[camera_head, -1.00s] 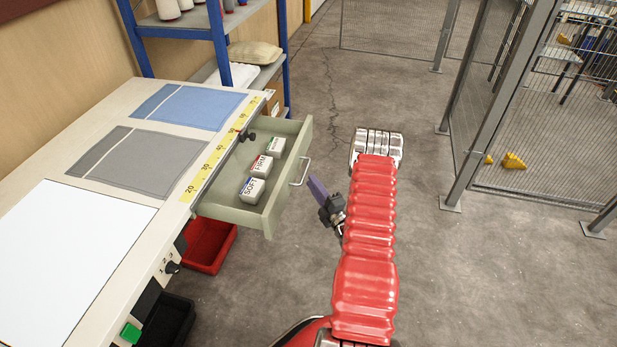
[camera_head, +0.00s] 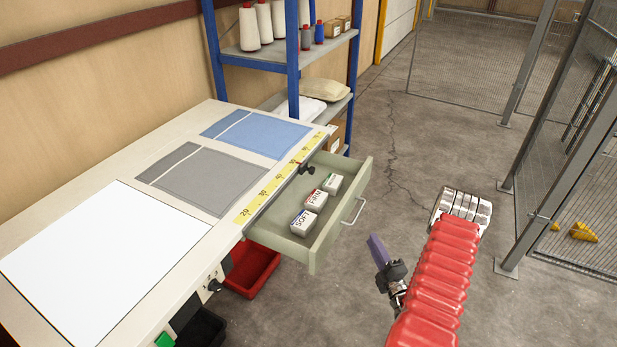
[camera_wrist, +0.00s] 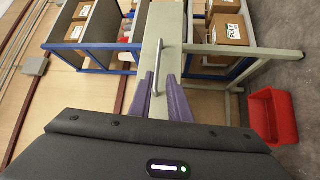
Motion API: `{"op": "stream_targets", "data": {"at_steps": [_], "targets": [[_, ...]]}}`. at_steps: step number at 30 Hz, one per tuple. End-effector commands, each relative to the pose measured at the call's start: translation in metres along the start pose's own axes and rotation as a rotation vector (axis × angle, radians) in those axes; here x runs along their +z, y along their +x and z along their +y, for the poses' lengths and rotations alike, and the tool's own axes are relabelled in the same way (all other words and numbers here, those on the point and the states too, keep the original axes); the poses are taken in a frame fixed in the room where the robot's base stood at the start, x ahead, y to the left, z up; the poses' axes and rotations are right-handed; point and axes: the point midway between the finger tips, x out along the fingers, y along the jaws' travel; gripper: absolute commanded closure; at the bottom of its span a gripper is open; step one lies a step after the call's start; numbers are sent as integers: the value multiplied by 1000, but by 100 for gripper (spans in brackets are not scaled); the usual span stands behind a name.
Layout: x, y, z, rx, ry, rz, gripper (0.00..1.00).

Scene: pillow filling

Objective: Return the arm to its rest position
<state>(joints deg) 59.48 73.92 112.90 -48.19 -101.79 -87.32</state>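My red-sleeved arm (camera_head: 447,275) reaches forward over the floor at the right of the head view. My gripper (camera_head: 378,250) is beside it, its purple fingers to the right of and nearer than the drawer handle (camera_head: 354,211). In the wrist view my gripper (camera_wrist: 160,85) has two purple fingers apart, with a gap between them. The handle (camera_wrist: 157,70) shows beyond and between them in that view, but the head view shows the fingers clear of it. Nothing is held.
The pale green drawer (camera_head: 335,222) stands open from the workbench (camera_head: 105,300), holding blocks marked SOFT (camera_head: 303,223) and FIRM (camera_head: 316,200) and a green-marked one (camera_head: 332,184). A red bin (camera_head: 252,270) is below. Mesh fencing (camera_head: 560,170) stands right; open floor lies between.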

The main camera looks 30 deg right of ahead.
Motion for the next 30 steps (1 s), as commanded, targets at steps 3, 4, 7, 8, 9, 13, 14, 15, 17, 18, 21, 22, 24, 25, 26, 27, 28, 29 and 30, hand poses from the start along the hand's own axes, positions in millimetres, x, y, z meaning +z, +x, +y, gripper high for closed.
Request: {"op": "stream_targets", "data": {"at_steps": [3,4,7,8,9,13,14,15,17,18,21,22,24,25,26,27,28,29,30], "targets": [[0,0,0,0,0,0,83],[0,0,0,0,1,0,83],[0,0,0,0,21,0,83],[0,0,-1,-6,33,-1,83],[1,0,-6,-23,56,-2,83],[6,-3,-33,-131,146,-32,83],[7,-4,-42,-164,171,-44,83],[10,-8,-54,-211,207,-65,83],[13,-15,-73,-285,264,-103,83],[14,-21,-86,-336,302,-130,83],[19,-38,-113,-454,392,-208,83],[21,-42,-119,-485,415,-233,83],[27,-52,-129,-554,467,-293,83],[29,-56,-132,-581,488,-319,83],[30,-59,-134,-609,509,-344,83],[32,-64,-137,-644,535,-379,83],[34,-66,-138,-668,553,-405,83],[35,-69,-139,-693,570,-431,83],[36,-73,-139,-723,594,-467,83]]}}
